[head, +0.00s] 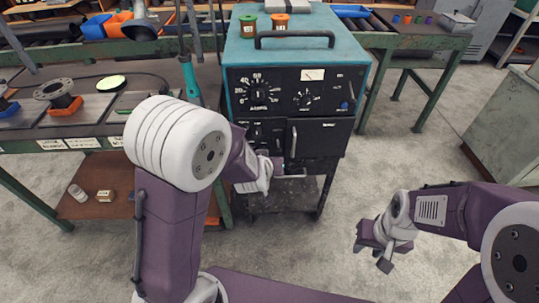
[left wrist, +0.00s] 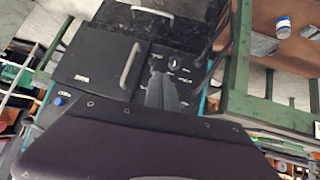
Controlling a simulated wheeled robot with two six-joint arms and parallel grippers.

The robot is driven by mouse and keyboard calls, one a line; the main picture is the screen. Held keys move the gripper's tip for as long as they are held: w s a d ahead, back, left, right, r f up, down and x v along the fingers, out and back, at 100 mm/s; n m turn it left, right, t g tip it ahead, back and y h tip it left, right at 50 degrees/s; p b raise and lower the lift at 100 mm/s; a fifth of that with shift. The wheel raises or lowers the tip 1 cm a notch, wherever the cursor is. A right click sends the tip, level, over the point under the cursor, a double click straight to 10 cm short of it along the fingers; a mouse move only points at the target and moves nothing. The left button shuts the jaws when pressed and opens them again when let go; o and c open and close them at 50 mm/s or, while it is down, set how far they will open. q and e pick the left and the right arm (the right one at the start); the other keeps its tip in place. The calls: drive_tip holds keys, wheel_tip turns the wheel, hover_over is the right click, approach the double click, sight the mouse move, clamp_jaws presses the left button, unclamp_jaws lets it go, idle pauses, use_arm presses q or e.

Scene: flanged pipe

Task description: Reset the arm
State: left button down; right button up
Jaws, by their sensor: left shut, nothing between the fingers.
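My left gripper (head: 276,168) is in front of the lower part of the teal and black cabinet (head: 345,70), close to its door handle. My arm partly hides it in the head view. In the left wrist view its two fingers (left wrist: 163,92) lie together with nothing between them, in front of the black panel. I cannot tell whether they touch the cabinet. My right gripper (head: 373,250) hangs low over the bare floor at the right, its fingers apart and empty.
A workbench at the left carries a dark flanged pipe piece (head: 61,97) and a green-yellow disc (head: 111,82). Floor right of the cabinet is clear; a grey cabinet (head: 505,120) stands farther right.

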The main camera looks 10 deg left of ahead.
use_arm(q)
drive_tip(key=shift+s+r, duration=0.25)
drive_tip(key=shift+s, duration=0.3)
use_arm(e)
drive_tip(key=shift+s+r, duration=0.15)
drive_tip(key=shift+s, duration=0.05)
drive_tip(key=shift+s, duration=0.1)
